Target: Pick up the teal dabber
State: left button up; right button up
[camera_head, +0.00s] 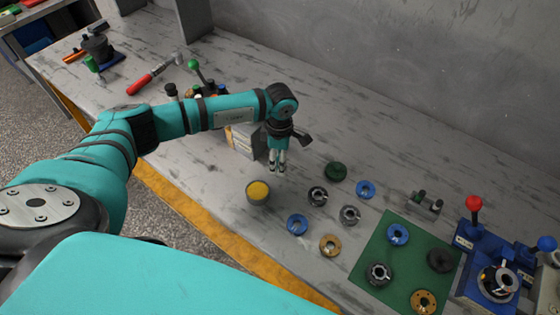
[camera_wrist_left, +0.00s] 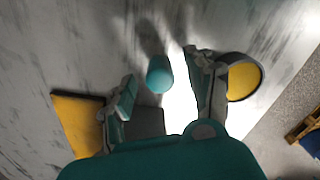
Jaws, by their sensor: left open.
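My left gripper (camera_head: 277,164) is open and points down at the bench, behind and a little right of the round can with yellow contents (camera_head: 258,191). In the left wrist view the teal dabber (camera_wrist_left: 160,74) is a small cylinder with a rounded end. It shows in the gap between the two open fingers, with space on both sides. I cannot tell its distance from the fingertips. In the head view I cannot make the dabber out apart from the teal gripper and arm. My right gripper is not in view.
The can with yellow contents also shows beside the right finger in the left wrist view (camera_wrist_left: 243,80). Rings and round parts lie to the right, some on a green mat (camera_head: 371,262). A blue fixture (camera_head: 480,245) stands beyond.

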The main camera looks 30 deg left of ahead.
pick_arm(q)
jog(key=shift+d+f, duration=0.1)
jog(key=shift+f, duration=1.35)
jog(key=shift+c, duration=0.4)
grip_shut()
